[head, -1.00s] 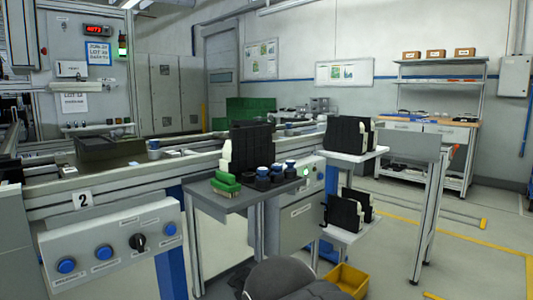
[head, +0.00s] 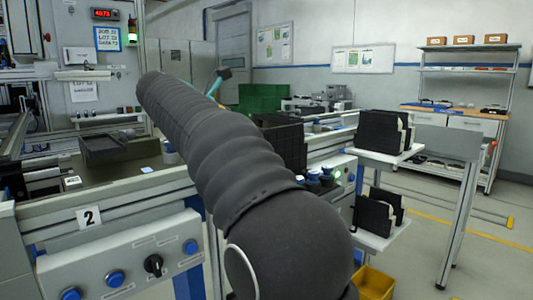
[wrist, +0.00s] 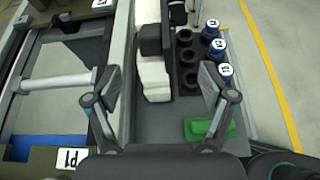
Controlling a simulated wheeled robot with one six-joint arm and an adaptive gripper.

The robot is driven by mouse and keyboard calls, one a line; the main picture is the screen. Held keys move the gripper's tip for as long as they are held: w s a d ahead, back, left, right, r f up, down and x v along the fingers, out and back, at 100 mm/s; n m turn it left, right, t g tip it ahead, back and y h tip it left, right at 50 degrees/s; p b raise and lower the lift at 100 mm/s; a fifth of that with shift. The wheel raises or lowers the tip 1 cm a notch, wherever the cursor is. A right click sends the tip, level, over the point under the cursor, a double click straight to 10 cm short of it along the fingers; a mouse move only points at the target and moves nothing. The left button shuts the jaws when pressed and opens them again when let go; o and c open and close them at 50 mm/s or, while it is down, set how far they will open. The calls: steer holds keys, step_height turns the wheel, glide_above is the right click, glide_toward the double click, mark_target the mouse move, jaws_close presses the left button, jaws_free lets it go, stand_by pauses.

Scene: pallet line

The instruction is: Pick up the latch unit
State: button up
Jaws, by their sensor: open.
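I cannot tell for certain which thing is the latch unit. A tall white-and-black unit (wrist: 152,62) stands on the grey side table (wrist: 165,128) in the wrist view. Beside it are several dark round holders, and blue-and-white numbered pieces (wrist: 219,47) stand in the right row. My gripper (wrist: 161,78) is open and empty above the side table, with the white-and-black unit between its fingers in the picture but apart from them. In the head view, my arm hides much of the side table, and only a teal-marked part of the gripper (head: 220,78) shows.
A green brush (wrist: 209,128) lies on the side table near the right finger. The conveyor line (head: 130,185) runs left of it. Black cases stand on a white two-level stand (head: 385,152) to the right. A yellow bin (head: 373,283) is on the floor.

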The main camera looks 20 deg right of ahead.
steer(key=w+r, duration=0.1)
steer(key=w, duration=0.1)
glide_toward(278, 131)
steer(key=shift+n, duration=0.4)
steer(key=d+f, duration=0.1)
steer(key=w+d+f, duration=0.1)
steer(key=d+f+b, duration=0.1)
steer(key=shift+w+f, duration=0.2)
steer(key=shift+w, duration=0.2)
steer(key=shift+w+d+f, duration=0.2)
steer(key=shift+w+d, duration=0.05)
steer(key=shift+d, duration=0.75)
steer(key=shift+w+d+f, duration=0.2)
steer(key=shift+w+d, duration=0.05)
steer(key=shift+d, duration=0.75)
steer(key=shift+w+d+f, duration=0.2)
steer(key=shift+w+d, duration=0.05)
steer(key=shift+d, duration=0.75)
steer(key=shift+h, duration=0.3)
jaws_close()
